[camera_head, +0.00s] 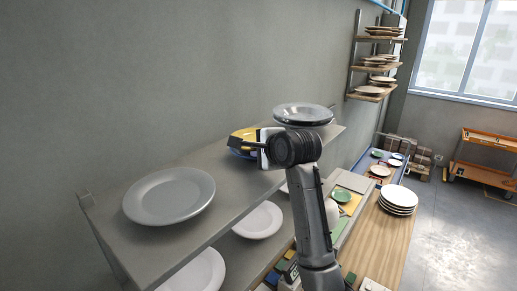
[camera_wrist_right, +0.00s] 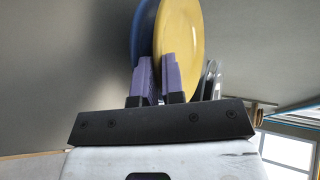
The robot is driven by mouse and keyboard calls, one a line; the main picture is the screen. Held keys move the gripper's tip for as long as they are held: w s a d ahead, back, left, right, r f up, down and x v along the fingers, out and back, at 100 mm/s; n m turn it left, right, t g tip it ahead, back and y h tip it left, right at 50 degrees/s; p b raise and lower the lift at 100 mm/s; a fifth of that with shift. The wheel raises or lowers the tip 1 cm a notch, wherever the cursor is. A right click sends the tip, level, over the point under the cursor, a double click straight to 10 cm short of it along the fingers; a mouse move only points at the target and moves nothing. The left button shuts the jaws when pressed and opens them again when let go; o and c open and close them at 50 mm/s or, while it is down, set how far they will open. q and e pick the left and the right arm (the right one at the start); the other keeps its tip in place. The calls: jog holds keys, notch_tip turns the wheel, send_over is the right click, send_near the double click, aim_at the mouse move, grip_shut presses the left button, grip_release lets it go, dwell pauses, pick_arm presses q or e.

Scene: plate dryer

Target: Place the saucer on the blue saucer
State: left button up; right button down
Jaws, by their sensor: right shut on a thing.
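My right gripper (camera_head: 256,148) is over the shelf in the head view, reaching in from the right. In the right wrist view its two purple fingers (camera_wrist_right: 159,80) are closed on the rim of a yellow saucer (camera_wrist_right: 186,38). The blue saucer (camera_wrist_right: 142,32) is close beside the yellow one, left of it, partly hidden by it and the left finger. Whether the two saucers touch I cannot tell. In the head view the yellow saucer shows only as a small patch left of the gripper. My left gripper is not in view.
A grey plate (camera_head: 168,196) lies on the shelf (camera_head: 225,172) at the left, and a dark plate (camera_head: 303,114) at its far end. More plates (camera_head: 258,220) sit on the level below. A white plate stack (camera_head: 398,199) stands on the wooden counter (camera_head: 393,240) at right.

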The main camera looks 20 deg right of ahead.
jog(key=shift+f, duration=0.1)
jog(key=c, duration=1.5)
grip_release()
jog(key=b+v, duration=0.5)
jog(key=v, duration=0.7)
jog(key=shift+b, duration=0.35)
